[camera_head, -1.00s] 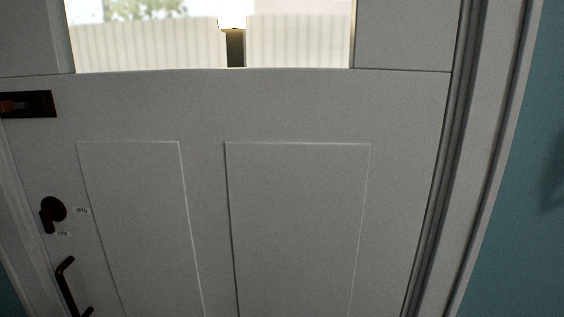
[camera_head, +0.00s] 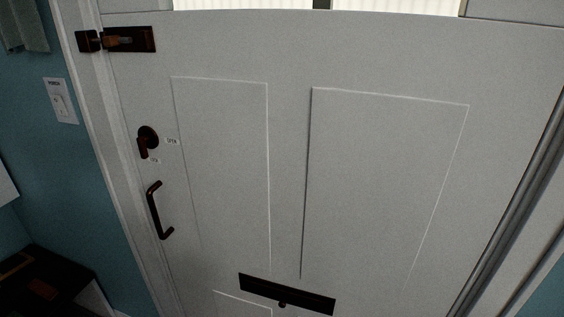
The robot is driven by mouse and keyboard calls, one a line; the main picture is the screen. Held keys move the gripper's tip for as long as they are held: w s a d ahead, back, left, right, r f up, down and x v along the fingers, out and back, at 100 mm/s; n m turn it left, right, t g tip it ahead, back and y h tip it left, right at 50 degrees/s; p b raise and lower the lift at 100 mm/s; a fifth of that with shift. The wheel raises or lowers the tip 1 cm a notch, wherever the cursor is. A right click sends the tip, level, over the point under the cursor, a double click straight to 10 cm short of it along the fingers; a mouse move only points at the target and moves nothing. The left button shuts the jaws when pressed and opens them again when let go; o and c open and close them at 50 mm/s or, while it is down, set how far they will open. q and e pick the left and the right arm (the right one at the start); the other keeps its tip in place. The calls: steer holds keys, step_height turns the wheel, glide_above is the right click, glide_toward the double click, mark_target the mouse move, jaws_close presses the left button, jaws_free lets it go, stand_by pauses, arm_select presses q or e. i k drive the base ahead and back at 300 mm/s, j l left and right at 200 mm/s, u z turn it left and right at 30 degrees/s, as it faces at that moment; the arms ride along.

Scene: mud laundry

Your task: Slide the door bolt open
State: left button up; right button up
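The door bolt (camera_head: 130,39) is a dark bronze plate with a brownish sliding bar, at the upper left edge of the white door (camera_head: 285,150). Its keeper (camera_head: 88,41) sits on the frame just left of the plate. The bar appears to reach across toward the keeper; whether it is inside cannot be told for sure. Neither of my grippers shows in the head view.
Below the bolt are a dark turn latch (camera_head: 147,141) with small labels and a dark pull handle (camera_head: 159,210). A dark mail slot (camera_head: 287,294) is low on the door. A light switch (camera_head: 61,101) is on the blue wall. A dark-topped piece of furniture (camera_head: 52,266) stands lower left.

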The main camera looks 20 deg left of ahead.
mark_target(115, 40)
steer(key=k+l+u, duration=0.15)
steer(key=u, duration=1.3)
